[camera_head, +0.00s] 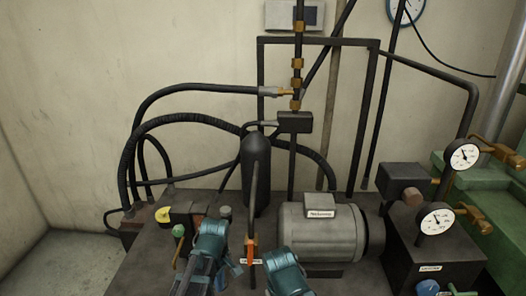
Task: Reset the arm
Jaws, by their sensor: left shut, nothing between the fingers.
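My left gripper (213,230) shows as a teal part low in the picture, left of centre, in front of the machine. It is shut and empty. My right arm's teal end (285,272) is at the bottom edge, just right of centre; its fingers cannot be made out. An upright lever or pipe with an orange part (251,249) stands between the two. I cannot tell whether either arm touches it.
A grey motor (320,232) sits right of my arms on a dark bench (136,262). A black cylinder (256,172) and curved hoses stand behind. A yellow knob (163,214) and green knob (178,231) are at left. Pressure gauges (437,220) are at right.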

